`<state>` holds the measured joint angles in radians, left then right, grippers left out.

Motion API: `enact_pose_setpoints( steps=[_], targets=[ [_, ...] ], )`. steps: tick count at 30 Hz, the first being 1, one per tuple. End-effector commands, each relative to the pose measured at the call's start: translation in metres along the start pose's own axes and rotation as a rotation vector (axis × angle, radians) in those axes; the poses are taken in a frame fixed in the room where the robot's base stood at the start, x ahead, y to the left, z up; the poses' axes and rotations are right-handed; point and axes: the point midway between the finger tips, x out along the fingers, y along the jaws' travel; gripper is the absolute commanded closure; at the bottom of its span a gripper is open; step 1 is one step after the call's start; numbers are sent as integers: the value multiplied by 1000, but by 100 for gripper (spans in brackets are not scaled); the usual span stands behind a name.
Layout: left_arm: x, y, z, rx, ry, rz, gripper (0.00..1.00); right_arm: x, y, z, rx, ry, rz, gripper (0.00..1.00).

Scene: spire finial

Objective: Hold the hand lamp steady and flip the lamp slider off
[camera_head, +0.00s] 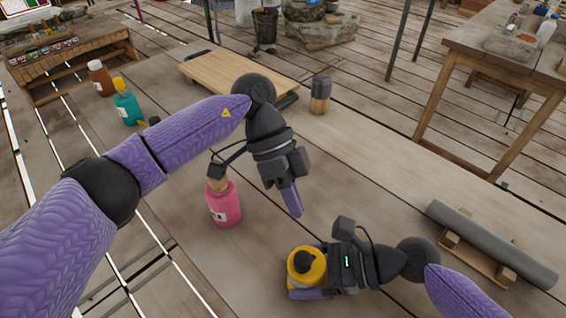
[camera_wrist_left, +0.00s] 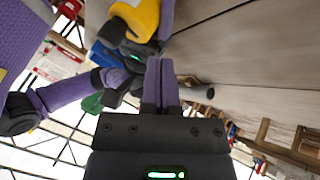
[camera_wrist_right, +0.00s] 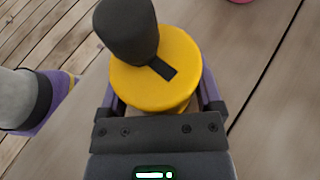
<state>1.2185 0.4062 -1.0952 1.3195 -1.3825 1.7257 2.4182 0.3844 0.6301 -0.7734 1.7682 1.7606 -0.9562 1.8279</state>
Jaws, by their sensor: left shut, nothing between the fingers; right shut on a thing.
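The hand lamp (camera_head: 306,266) is a yellow round body with a dark knob-like top, low in the middle of the head view. My right gripper (camera_head: 308,290) is shut around its body. In the right wrist view the lamp (camera_wrist_right: 178,84) sits between the fingers, with a dark flat tab on its yellow face, perhaps the slider. My left gripper (camera_head: 292,203) is shut and empty, above and apart from the lamp, fingers pointing down. In the left wrist view the left gripper's (camera_wrist_left: 161,82) fingers are together, and part of the yellow lamp (camera_wrist_left: 138,18) shows beyond them.
A pink bottle (camera_head: 224,205) stands left of my left gripper. Teal (camera_head: 127,106) and brown (camera_head: 101,79) bottles stand farther left. A wooden board (camera_head: 240,77) and a dark-topped jar (camera_head: 320,95) are behind. A grey cylinder on a wooden rest (camera_head: 495,245) lies right.

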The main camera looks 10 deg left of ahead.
Motion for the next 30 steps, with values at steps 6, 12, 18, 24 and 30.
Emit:
enact_pose_setpoints(
  steps=[6,12,18,24,30],
  targets=[
    [-52,0,0,-2,0,-4,100,0,0,0,0,1,0,84],
    [-79,1,0,0,-1,-2,100,0,0,0,0,1,0,84],
    [-84,1,0,0,-1,0,100,0,0,0,0,0,0,84],
    [-84,1,0,0,-1,0,100,0,0,0,0,0,0,84],
    [-84,1,0,0,-1,0,100,0,0,0,0,0,0,0]
  ],
)
